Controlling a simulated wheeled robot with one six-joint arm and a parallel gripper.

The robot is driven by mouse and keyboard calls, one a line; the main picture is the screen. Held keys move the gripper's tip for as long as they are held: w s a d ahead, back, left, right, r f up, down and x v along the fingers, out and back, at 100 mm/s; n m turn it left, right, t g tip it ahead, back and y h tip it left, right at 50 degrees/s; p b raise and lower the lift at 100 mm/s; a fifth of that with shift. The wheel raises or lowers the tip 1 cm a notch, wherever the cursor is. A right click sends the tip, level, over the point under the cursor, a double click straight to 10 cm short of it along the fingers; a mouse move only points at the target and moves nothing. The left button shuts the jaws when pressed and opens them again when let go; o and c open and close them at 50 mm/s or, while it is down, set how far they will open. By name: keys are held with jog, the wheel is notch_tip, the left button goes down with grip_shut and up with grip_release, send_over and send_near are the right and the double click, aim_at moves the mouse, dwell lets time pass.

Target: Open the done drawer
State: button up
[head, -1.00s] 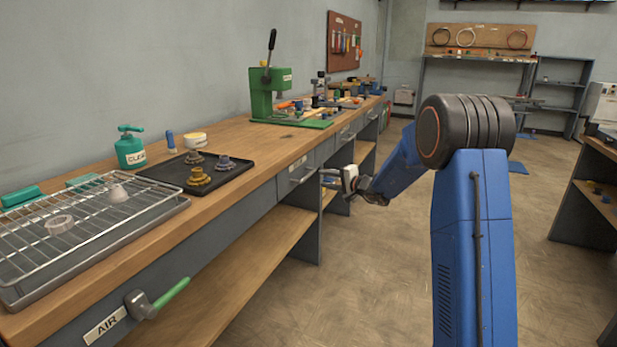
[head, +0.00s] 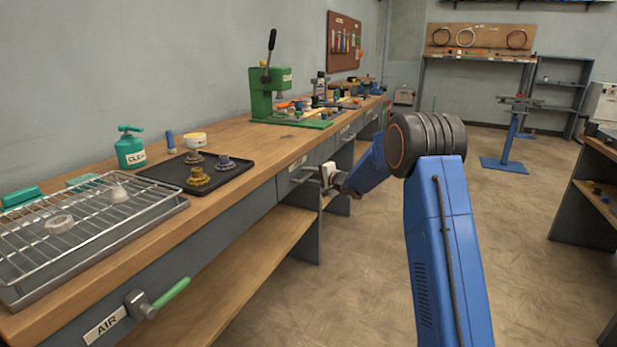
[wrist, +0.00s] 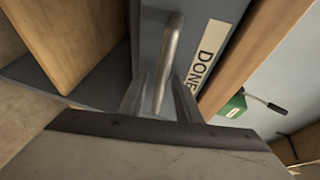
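The done drawer (head: 291,184) is a grey front under the wooden bench top, and it looks closed. Its "DONE" label (wrist: 209,55) and its metal bar handle (wrist: 170,48) show in the wrist view. My gripper (wrist: 158,82) is at the handle, with one finger on each side of the bar. Gaps show between the fingers and the bar, so it is open around the handle; I cannot tell whether either finger touches it. In the head view my gripper (head: 320,173) is at the drawer front, and its fingertips are small there.
The bench top (head: 232,143) holds a black tray (head: 172,178) with gear parts, a wire rack (head: 100,215) and a green press (head: 262,92). A lower wooden shelf (head: 235,255) lies under the bench. The floor (head: 345,275) to the right of the bench is clear.

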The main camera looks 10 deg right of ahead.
jog(key=shift+c, duration=0.7)
grip_shut()
jog(key=s+d, duration=0.7)
jog(key=d, duration=0.2)
jog(key=s+d, duration=0.6)
jog(key=d, duration=0.4)
jog(key=shift+s, duration=0.4)
jog(key=shift+o, duration=0.7)
grip_release()
jog(key=v, duration=1.7)
jog(key=shift+d, duration=0.15)
jog(key=shift+s+r, duration=0.1)
jog(key=shift+s, duration=0.05)
